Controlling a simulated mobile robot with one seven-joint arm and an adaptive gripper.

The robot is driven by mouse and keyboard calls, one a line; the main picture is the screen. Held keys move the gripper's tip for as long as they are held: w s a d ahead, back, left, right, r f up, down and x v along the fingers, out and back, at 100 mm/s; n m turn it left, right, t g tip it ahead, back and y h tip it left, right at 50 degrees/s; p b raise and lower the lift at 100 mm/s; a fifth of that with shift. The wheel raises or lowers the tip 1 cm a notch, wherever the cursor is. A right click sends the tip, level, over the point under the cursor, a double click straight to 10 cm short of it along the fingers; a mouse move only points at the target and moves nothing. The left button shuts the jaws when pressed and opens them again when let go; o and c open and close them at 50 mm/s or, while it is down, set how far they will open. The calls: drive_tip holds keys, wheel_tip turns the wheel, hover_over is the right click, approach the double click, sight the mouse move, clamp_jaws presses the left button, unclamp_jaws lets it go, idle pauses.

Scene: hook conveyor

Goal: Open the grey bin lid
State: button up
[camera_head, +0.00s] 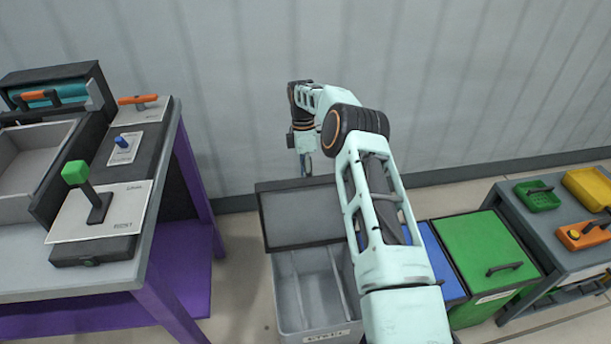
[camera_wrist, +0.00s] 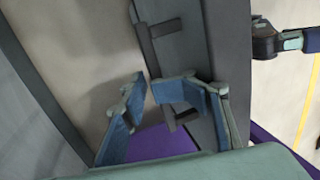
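The grey bin (camera_head: 304,322) stands on the floor in the middle of the head view, with its divided inside exposed. Its grey lid (camera_head: 298,216), with a dark frame, is raised at the bin's far edge. My gripper (camera_head: 305,170) is behind the lid's top edge, its fingers partly hidden. In the wrist view my gripper (camera_wrist: 148,88) has its two fingers apart, with a narrow gap at the tips. The lid's dark handle (camera_wrist: 155,58) lies right by the fingertips, partly covered by the right one. Contact cannot be told.
A purple-framed table (camera_head: 165,235) with a green-knobbed lever stands on the left. A blue bin (camera_head: 443,268) and a green-lidded bin (camera_head: 478,250) stand to the right, before a grey side table (camera_head: 548,235). The wall is close behind my arm.

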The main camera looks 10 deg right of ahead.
drive_tip(key=shift+a+r, duration=0.1)
drive_tip(key=shift+r, duration=0.1)
drive_tip(key=shift+w+r, duration=0.15)
drive_tip(key=v, duration=0.7)
idle(0.5)
